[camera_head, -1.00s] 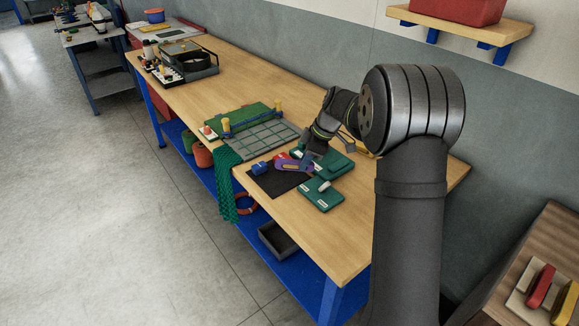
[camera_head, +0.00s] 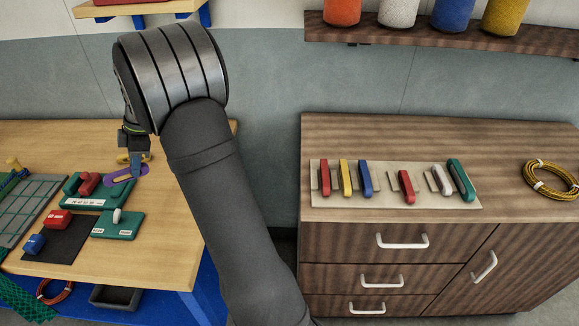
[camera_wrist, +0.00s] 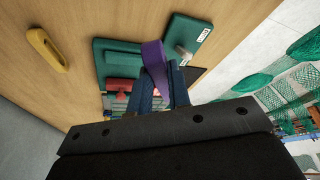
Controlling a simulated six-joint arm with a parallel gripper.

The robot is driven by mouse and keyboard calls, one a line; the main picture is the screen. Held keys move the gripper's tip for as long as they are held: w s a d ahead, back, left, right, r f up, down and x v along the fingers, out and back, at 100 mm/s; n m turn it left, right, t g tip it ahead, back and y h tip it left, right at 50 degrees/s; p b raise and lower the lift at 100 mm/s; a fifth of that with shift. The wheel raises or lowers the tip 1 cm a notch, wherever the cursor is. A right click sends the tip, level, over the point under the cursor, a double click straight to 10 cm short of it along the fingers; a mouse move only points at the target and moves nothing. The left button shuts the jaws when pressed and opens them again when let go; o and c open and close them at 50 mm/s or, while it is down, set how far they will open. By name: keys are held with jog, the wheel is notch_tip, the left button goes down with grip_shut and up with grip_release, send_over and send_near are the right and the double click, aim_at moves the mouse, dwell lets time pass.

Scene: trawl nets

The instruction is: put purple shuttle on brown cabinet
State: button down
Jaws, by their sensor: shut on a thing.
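The purple shuttle (camera_head: 121,178) is in my gripper (camera_head: 138,168), held above the workbench near the green holder. In the wrist view the shuttle (camera_wrist: 153,62) stands between the blue fingers of my gripper (camera_wrist: 160,90), which are shut on it. The brown cabinet (camera_head: 330,224) stands at the right of the head view, across a gap from the bench. On its top lies a pale board (camera_head: 384,198) with red, yellow, blue, white and green shuttles in a row. There are open spaces between some of them.
On the workbench (camera_head: 165,245) are a green holder with red pieces (camera_head: 72,198), a dark mat (camera_head: 60,248) with red and blue blocks, and a green block (camera_head: 117,226). A coil of yellow rope (camera_head: 549,181) lies at the cabinet's right. A shelf with spools (camera_head: 400,32) hangs above it.

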jog(key=w+d+r+m+t, duration=0.1)
jog(key=w+d+m, duration=0.3)
jog(key=d, duration=0.7)
jog(key=w+d+m+t, duration=0.15)
jog(key=w+d, duration=0.35)
jog(key=d, duration=0.6)
jog(key=w+d+r+m+t, duration=0.1)
jog(key=w+d+m, duration=0.3)
jog(key=d, duration=0.7)
jog(key=s+d+m+t+h, duration=0.1)
jog(key=s+d+m, duration=0.15)
jog(key=d, duration=0.85)
jog(key=s+d+r+m+t, duration=0.1)
jog(key=s+d+m, duration=0.15)
jog(key=d, duration=0.95)
jog(key=s+d+m+t+h, duration=0.15)
jog(key=d+m, duration=0.25)
jog(key=d, duration=0.7)
jog(key=s+d+m+h, duration=0.1)
jog(key=s+d+m, duration=0.5)
jog(key=s+d, duration=1.05)
send_over(426, 194)
jog(key=s, duration=0.2)
notch_tip(426, 194, down, 6)
jog(key=shift+w+r, duration=0.1)
jog(key=shift+w+f, duration=0.1)
jog(key=shift+f, duration=2)
